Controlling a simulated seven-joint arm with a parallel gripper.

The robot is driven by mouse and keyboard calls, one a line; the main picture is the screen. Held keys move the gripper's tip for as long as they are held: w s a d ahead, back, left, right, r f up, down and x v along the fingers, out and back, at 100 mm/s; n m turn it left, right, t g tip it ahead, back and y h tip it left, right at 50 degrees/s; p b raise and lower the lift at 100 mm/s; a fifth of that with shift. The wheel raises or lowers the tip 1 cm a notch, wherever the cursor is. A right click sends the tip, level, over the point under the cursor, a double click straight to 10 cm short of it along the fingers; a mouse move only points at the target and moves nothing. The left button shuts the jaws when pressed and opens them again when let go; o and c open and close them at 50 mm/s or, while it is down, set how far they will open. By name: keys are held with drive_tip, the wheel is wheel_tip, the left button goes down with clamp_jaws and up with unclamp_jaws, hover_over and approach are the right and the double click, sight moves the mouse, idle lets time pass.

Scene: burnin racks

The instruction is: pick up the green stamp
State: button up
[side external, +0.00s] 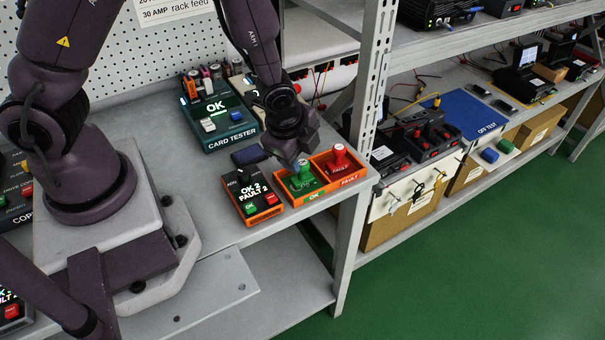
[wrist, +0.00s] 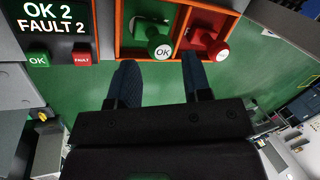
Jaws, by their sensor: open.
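The green stamp (side external: 300,175) stands in the left, green compartment of an orange tray at the shelf's front edge. In the wrist view the green stamp (wrist: 158,42) shows its round knob marked OK. A red stamp (side external: 339,157) stands in the right compartment, marked FAULT, and also shows in the wrist view (wrist: 212,42). My gripper (wrist: 158,72) is open and empty, its two dark fingers spread just below the green knob in the picture. In the side view my gripper is just above and behind the green stamp. Whether a finger touches it I cannot tell.
A counter box (side external: 252,195) reading OK 2, FAULT 2 sits close left of the orange tray (side external: 312,193). The card tester (side external: 218,122) stands behind. A metal rack post (side external: 362,150) rises close to the right of the tray.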

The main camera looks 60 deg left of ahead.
sight(301, 163)
drive_tip(key=shift+x, duration=2.65)
drive_tip(key=shift+s, duration=0.1)
drive_tip(key=c, duration=0.7)
